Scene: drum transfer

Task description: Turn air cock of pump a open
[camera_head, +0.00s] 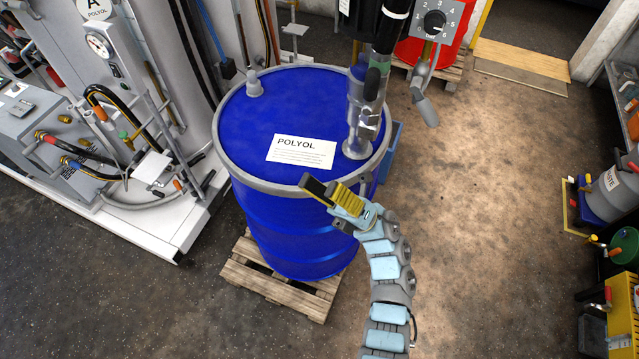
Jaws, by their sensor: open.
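Pump A (363,115) stands upright in the bung at the right rear of the blue drum (290,215) labelled POLYOL. Its upper tube is dark with a green band and runs out of the top of the picture. A grey panel with a numbered dial and black knob (434,22) is beside the tube, with a grey hooked part (423,98) below it. I cannot make out for sure which part is the air cock. My gripper (326,194), yellow with dark fingers, is open and seems empty. It shows over the drum's front rim, apart from the pump.
The drum stands on a wooden pallet (250,280). A grey machine with hoses and a gauge (98,45) fills the left. A red drum (430,50) is behind. A grey drum (612,190) and yellow units line the right edge. The floor (490,230) between is clear.

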